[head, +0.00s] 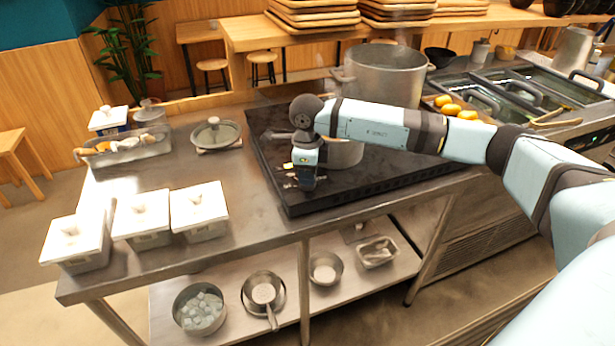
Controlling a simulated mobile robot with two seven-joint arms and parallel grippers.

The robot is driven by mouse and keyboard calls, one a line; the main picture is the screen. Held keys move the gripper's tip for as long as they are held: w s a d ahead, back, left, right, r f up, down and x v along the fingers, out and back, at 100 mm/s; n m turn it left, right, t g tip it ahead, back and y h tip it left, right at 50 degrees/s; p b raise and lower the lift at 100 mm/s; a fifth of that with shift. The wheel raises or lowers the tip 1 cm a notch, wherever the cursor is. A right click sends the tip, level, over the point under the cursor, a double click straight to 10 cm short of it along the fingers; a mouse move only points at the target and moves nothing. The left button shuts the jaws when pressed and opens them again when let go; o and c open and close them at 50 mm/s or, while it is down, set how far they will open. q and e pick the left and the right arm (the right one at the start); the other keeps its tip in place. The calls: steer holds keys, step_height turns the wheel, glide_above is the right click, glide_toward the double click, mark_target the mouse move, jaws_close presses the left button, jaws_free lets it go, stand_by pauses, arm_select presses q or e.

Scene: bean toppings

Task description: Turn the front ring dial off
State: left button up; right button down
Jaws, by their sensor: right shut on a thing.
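The black stove (270,175) lies on the steel counter, and its front left part is under my right gripper (307,184). My right arm reaches in from the right, and the gripper points down there. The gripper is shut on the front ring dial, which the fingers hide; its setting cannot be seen. A steel pot (346,154) stands on the front ring, partly behind my arm. A large steel pot (385,75) stands on the stove behind it. My left gripper is not in view.
Several white-lidded containers (141,213) stand at the counter's front left. Bowls and pans lie on the shelf (225,286) below.

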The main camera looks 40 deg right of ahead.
steer(key=shift+n, duration=0.7)
steer(key=shift+r, duration=0.1)
steer(key=c, duration=1.1)
jaws_free()
step_height(320, 180, up, 14)
steer(key=shift+f, duration=0.1)
